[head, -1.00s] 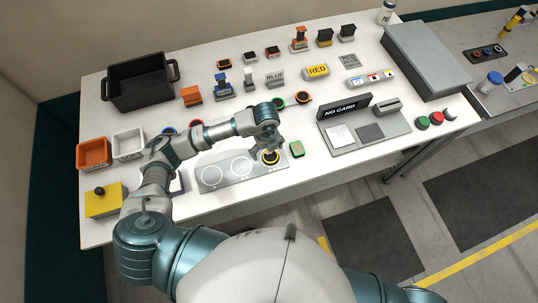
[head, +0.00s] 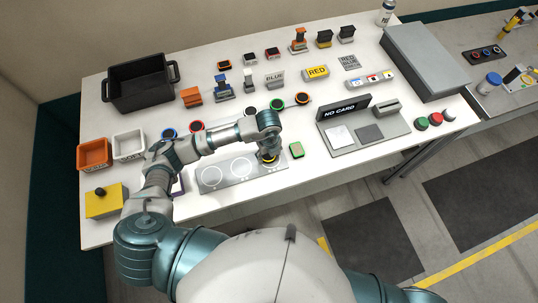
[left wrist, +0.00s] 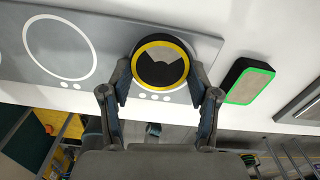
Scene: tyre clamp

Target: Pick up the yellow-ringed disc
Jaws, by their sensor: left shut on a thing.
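The yellow-ringed disc (left wrist: 160,65) has a black and grey face inside its yellow ring. It sits at the right end of the grey plate with white circles (head: 228,174). My left gripper (head: 268,156) is over it in the head view and hides most of it. In the left wrist view, the fingers of my left gripper (left wrist: 160,88) are on both sides of the disc, shut on it. I cannot tell whether the disc is clear of the plate. My right gripper is not in view.
A green-rimmed block (head: 296,150) lies just right of the disc. Several round ringed discs, including an orange-ringed one (head: 302,98), lie behind. The card reader panel (head: 366,133) stands to the right. Orange (head: 94,153) and white bins (head: 128,144) are at left.

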